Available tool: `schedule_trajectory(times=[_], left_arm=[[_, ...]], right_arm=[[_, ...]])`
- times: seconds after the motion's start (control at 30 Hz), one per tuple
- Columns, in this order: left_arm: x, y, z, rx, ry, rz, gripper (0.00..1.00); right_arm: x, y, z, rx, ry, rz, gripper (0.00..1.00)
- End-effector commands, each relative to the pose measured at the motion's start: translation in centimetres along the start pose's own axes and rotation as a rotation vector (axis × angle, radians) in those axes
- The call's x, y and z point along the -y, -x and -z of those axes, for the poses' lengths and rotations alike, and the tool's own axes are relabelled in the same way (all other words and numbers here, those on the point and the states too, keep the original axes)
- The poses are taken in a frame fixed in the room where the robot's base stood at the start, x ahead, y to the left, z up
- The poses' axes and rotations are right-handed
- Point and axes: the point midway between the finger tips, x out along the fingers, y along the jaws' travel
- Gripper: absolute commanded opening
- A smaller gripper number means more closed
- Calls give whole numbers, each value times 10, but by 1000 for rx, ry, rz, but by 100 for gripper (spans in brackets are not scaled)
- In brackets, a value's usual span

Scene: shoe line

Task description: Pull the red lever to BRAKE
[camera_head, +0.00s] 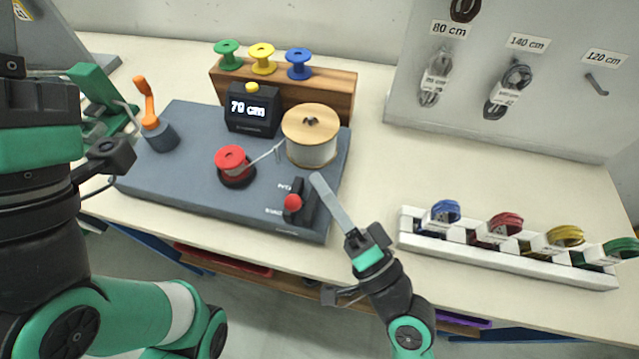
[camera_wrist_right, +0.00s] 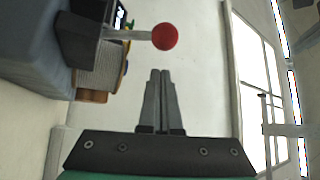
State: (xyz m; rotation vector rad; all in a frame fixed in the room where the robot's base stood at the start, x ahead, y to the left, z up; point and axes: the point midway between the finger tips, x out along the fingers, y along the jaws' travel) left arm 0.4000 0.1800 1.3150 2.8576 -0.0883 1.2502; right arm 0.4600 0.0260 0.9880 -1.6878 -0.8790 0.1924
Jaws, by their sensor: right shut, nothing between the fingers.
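The red-knobbed lever (camera_head: 292,202) stands in a dark slot block at the front right corner of the grey winding machine (camera_head: 190,190). White lettering lies to its left, too small to read surely. In the right wrist view, the red knob (camera_wrist_right: 165,37) on its pale shaft appears beyond the fingertips. My right gripper (camera_head: 319,180) is shut and empty, its fingers just right of the lever block; in its wrist view the fingers (camera_wrist_right: 160,75) are together, with a visible gap to the knob. My left arm fills the left side; its fingers cannot be made out.
The machine carries a red spool (camera_head: 232,160), a large wooden-topped spool (camera_head: 311,148), a 70 cm display (camera_head: 252,108) and an orange crank (camera_head: 147,100). A white rack (camera_head: 410,238) with coiled cables lies at right. The table between machine and pegboard (camera_head: 500,130) is clear.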

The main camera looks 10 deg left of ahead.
Motion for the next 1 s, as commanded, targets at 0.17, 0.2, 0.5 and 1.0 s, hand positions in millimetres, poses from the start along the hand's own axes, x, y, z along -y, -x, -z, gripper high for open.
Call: schedule_trajectory(times=[0.17,0.2,0.5,1.0], left_arm=[[0,-2,1,0,0,0,0],[0,-2,1,0,0,0,0],[0,0,0,0,0,0,0],[0,0,0,0,0,0,0]], right_arm=[[1,31,9,-3,-1,-5,0],[1,41,9,-4,0,-4,0],[3,92,8,-2,1,-1,0],[4,98,8,0,0,0,0]])
